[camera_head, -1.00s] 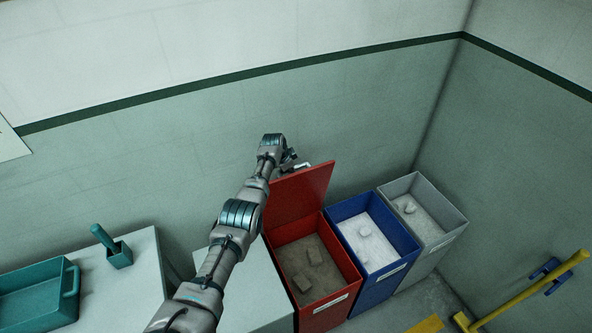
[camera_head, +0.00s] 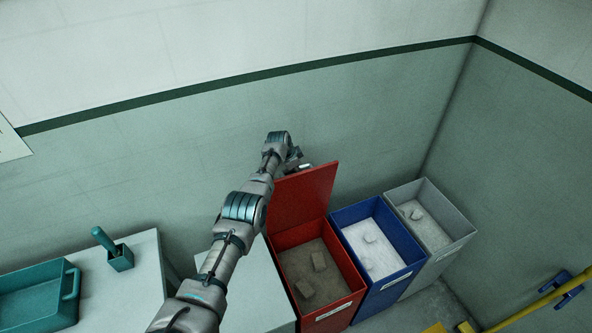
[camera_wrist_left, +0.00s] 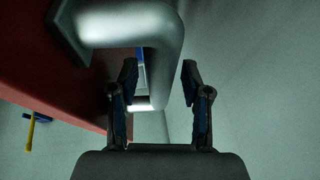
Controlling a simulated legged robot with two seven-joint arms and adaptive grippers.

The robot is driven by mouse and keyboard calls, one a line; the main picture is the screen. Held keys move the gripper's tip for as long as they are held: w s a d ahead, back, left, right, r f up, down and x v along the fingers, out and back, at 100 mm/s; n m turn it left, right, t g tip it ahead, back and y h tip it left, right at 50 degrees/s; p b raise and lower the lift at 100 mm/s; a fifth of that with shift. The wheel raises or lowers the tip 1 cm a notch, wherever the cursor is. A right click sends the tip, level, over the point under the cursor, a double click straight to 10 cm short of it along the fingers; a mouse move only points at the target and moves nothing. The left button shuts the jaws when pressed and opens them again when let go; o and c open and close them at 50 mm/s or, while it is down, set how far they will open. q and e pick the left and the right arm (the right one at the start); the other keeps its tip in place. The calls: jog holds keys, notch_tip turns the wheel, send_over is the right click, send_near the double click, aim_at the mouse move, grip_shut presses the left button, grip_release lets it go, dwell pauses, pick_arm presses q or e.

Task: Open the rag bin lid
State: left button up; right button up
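The red rag bin (camera_head: 353,276) stands in front of the wall, with a few grey-brown lumps inside. Its red lid (camera_head: 304,196) is raised, standing up at the back edge, and the bin's mouth is uncovered. My left arm reaches over to the lid's upper edge, with the left gripper (camera_head: 297,160) partly hidden behind its own wrist. In the left wrist view, the gripper (camera_wrist_left: 159,75) has its fingers apart. A pale curved handle (camera_wrist_left: 166,45) on the red lid (camera_wrist_left: 45,75) passes at the fingers; I cannot tell whether they touch it. My right gripper is out of view.
A blue bin (camera_head: 408,253) and a grey bin (camera_head: 461,233), both open, stand to the right. A pale cabinet (camera_head: 147,260) at left holds a teal tray (camera_head: 45,300) and a teal scoop (camera_head: 119,257). A yellow-handled tool (camera_head: 545,300) is at lower right.

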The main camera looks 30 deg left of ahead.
pick_arm(q)
jog(key=shift+a, duration=0.15)
jog(key=shift+s+a+r, duration=0.4)
jog(key=shift+a+r, duration=0.05)
jog(key=shift+r, duration=0.2)
jog(key=d+v, duration=0.1)
jog(key=v, duration=0.9)
jog(key=shift+r, duration=0.2)
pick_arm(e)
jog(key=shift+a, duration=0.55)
pick_arm(q)
jog(key=shift+w+a, duration=0.1)
jog(key=shift+a, duration=0.1)
jog(key=shift+f, duration=0.1)
